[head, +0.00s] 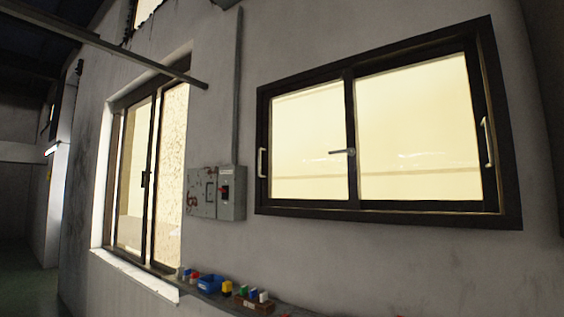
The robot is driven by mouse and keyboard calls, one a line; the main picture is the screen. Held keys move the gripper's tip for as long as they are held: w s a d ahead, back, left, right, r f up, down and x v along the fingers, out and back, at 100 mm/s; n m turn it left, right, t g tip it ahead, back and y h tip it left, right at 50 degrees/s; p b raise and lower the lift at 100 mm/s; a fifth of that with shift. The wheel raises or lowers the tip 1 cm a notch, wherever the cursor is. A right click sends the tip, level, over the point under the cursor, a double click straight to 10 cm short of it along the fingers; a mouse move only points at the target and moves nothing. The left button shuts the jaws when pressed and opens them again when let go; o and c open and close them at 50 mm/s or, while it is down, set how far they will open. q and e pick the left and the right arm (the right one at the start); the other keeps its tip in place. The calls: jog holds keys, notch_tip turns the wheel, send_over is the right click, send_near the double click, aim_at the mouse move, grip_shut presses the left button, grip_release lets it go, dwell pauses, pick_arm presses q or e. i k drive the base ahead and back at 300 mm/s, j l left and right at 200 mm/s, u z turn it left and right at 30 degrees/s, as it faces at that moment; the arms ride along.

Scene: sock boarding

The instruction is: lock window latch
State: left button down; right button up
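A dark-framed sliding window (262,207) with two bright panes is on the wall at the right. Its latch (343,151) is a small grey lever on the middle upright where the two panes meet. The lever lies about level, with its long arm pointing left and its rounder end at the right. A pale pull handle (261,162) is on the window's left upright, and another pull handle (487,143) is on the right upright. The panes look shut. Neither of my grippers is in view.
A second, taller window (150,200) with a dark catch stands at the left. Grey electrical boxes (231,192) hang between the windows. Below, a ledge holds a blue bin (209,284) and several small coloured items. A grey bar (100,48) crosses the upper left.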

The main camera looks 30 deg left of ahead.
aim_at(350, 152)
jog(key=u, duration=0.6)
jog(key=i+j, duration=0.15)
jog(key=j, duration=0.25)
jog(key=i+j, duration=0.1)
jog(key=j, duration=0.3)
jog(key=i+j, duration=0.15)
jog(key=j, duration=0.25)
jog(key=i+j, duration=0.15)
jog(key=j, duration=0.25)
jog(key=i+j+z, duration=0.1)
jog(key=j, duration=0.3)
jog(key=i+j, duration=0.15)
jog(key=j, duration=0.25)
